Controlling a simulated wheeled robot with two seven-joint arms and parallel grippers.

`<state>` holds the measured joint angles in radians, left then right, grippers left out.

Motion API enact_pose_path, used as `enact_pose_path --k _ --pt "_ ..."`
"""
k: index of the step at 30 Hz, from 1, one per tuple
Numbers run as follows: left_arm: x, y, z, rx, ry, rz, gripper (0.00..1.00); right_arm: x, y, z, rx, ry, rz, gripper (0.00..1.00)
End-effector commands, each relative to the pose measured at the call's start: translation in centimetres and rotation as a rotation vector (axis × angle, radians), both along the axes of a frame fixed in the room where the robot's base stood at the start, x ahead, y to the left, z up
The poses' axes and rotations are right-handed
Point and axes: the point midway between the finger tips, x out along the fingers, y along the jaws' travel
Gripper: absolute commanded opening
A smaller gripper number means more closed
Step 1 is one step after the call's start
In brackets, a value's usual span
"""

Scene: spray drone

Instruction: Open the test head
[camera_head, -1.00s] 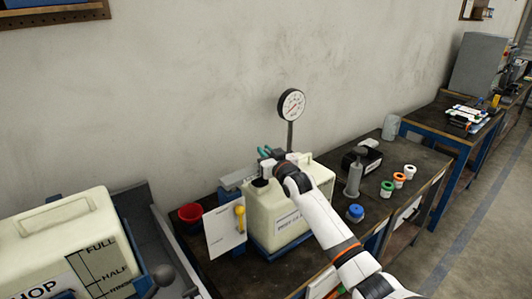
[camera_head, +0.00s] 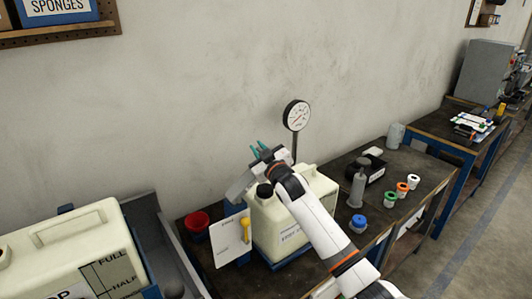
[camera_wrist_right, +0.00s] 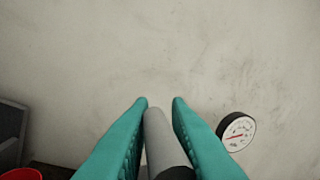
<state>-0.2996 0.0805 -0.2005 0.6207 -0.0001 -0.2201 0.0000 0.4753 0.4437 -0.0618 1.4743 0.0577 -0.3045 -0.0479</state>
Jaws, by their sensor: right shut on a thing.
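My right gripper (camera_head: 258,149) is above the cream tank (camera_head: 268,228) on the bench, in front of the wall. Its teal fingers are shut on a grey bar-like handle, which lies between them in the right wrist view (camera_wrist_right: 158,140). A grey block (camera_head: 240,187), which looks like the test head, is tilted just left of my wrist, over the tank's black neck (camera_head: 265,191). My wrist hides where the handle joins it. A round gauge (camera_head: 296,115) stands on a stem behind the tank; it also shows in the right wrist view (camera_wrist_right: 236,131). My left gripper is out of view.
A white card (camera_head: 228,240) with a yellow handle stands left of the tank, near a red cup (camera_head: 197,222). A larger cream tank (camera_head: 75,250) fills the lower left. Several coloured caps and a grey cylinder (camera_head: 358,186) stand to the right. The wall is close behind.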

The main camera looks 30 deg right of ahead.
Motion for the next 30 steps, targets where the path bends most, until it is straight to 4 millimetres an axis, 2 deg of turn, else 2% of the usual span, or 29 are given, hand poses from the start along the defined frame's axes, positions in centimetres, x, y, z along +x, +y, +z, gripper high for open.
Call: enact_pose_path --k 1,3,12,21,30 --pt "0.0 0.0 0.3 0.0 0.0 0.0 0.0 0.0 0.6 1.1 -0.046 -0.014 0.001 0.0" --pt "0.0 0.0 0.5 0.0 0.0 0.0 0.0 -0.1 1.4 1.7 -0.114 -0.02 0.001 0.0" --pt "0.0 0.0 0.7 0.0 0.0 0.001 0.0 -0.4 5.3 3.6 -0.391 -0.042 0.0 0.0" --pt "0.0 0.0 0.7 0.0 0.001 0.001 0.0 -0.7 8.5 4.3 -0.606 -0.059 0.001 0.0" --pt "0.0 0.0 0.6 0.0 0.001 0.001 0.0 -0.8 10.2 4.3 -0.718 -0.066 0.0 0.0"
